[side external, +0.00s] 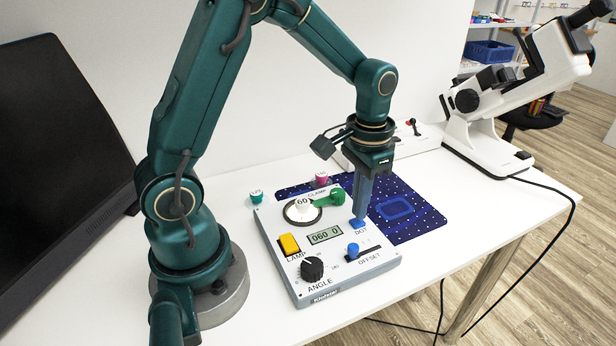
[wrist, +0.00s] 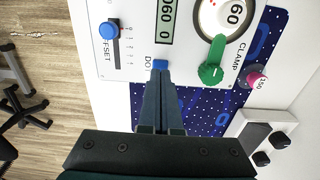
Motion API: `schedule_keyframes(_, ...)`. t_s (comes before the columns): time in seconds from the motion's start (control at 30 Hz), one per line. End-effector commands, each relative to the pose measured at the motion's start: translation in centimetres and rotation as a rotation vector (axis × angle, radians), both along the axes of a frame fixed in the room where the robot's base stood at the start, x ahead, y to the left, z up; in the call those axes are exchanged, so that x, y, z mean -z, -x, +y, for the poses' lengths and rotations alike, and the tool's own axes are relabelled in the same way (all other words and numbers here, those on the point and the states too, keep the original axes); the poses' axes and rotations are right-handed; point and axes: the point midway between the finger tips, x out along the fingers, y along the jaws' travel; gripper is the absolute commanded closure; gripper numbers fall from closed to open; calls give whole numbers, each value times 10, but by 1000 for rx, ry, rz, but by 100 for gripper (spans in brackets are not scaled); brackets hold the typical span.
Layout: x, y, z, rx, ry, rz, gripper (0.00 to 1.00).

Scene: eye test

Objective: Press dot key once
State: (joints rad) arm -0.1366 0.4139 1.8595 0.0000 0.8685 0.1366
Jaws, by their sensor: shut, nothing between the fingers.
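The control box (side external: 334,279) is a pale panel on the white table. Its blue dot key (side external: 358,223) is at the panel's right edge, below the green clamp lever. My gripper (side external: 359,216) points straight down with its fingers shut and empty, the tips at the dot key. In the wrist view the dot key (wrist: 160,64) shows just beyond the tips of my gripper (wrist: 161,76). Whether the tips touch the key or hover just over it I cannot tell. The display (side external: 325,235) reads "060 0".
The panel also carries a yellow lamp key (side external: 289,244), black angle knob (side external: 312,268), blue offset slider (side external: 353,250) and green clamp lever (side external: 331,198). A blue dotted mat (side external: 420,216) lies behind. A white instrument (side external: 500,110) stands right; a dark monitor (side external: 60,180) stands left.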

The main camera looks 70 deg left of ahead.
Motion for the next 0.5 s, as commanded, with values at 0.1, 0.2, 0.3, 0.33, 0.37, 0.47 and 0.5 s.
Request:
schedule_keyframes(0.1,-10,0,0,0,-1,-4,100)
schedule_keyframes(0.2,-17,-1,0,0,-1,-4,100)
schedule_keyframes(0.3,-25,-1,0,0,-1,-4,100)
schedule_keyframes(0.33,-27,-1,0,0,0,-4,100)
schedule_keyframes(0.37,-30,-1,0,0,-1,-4,100)
schedule_keyframes(0.47,-37,0,0,0,0,-4,100)
schedule_keyframes(0.5,-41,0,0,0,-1,-4,100)
